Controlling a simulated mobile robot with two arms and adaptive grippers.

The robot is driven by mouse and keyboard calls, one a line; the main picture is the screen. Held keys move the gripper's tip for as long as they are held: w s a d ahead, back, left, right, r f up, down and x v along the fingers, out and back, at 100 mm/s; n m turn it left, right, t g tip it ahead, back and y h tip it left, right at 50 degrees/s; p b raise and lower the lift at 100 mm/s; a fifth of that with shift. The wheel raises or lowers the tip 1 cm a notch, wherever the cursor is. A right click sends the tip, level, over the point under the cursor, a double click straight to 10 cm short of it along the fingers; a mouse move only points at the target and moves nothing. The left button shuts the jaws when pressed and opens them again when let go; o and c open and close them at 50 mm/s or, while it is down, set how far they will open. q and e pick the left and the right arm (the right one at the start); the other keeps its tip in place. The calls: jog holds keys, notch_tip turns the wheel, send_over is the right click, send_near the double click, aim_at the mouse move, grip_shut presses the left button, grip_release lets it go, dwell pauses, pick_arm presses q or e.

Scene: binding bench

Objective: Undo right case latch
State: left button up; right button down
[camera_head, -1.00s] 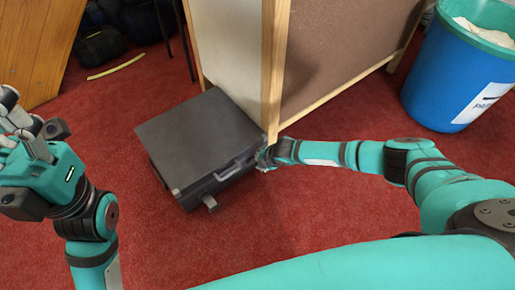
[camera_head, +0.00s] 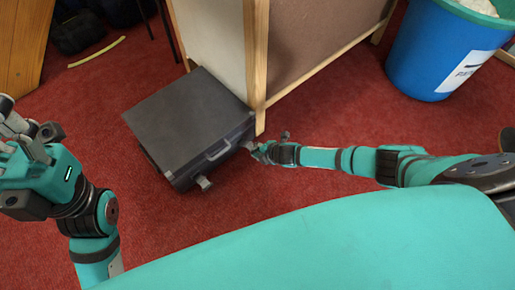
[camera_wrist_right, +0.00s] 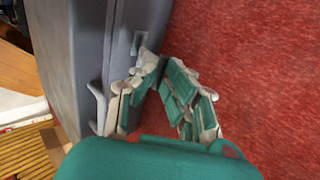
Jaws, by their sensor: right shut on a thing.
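The dark grey case (camera_head: 185,120) stands on the red carpet with its lid down. In the right wrist view the fingers (camera_wrist_right: 158,68) close together beside the case front, with the handle (camera_wrist_right: 98,108) to the left. My left gripper (camera_head: 22,128) is empty, its fingers spread, at the left edge, away from the case.
A cabinet with a wooden leg (camera_head: 257,70) stands right behind the case. A blue bin (camera_head: 420,60) stands at the upper right. Dark bags (camera_head: 85,33) and a yellow strip (camera_head: 97,52) lie at the upper left. The carpet left of the case is clear.

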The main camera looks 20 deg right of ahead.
jog(key=shift+w+r, duration=0.1)
jog(key=shift+w, duration=0.05)
jog(key=c, duration=1.6)
grip_release()
jog(key=shift+a, duration=0.1)
jog(key=shift+c, duration=0.2)
jog(key=v, duration=1.2)
jog(key=shift+w, duration=0.1)
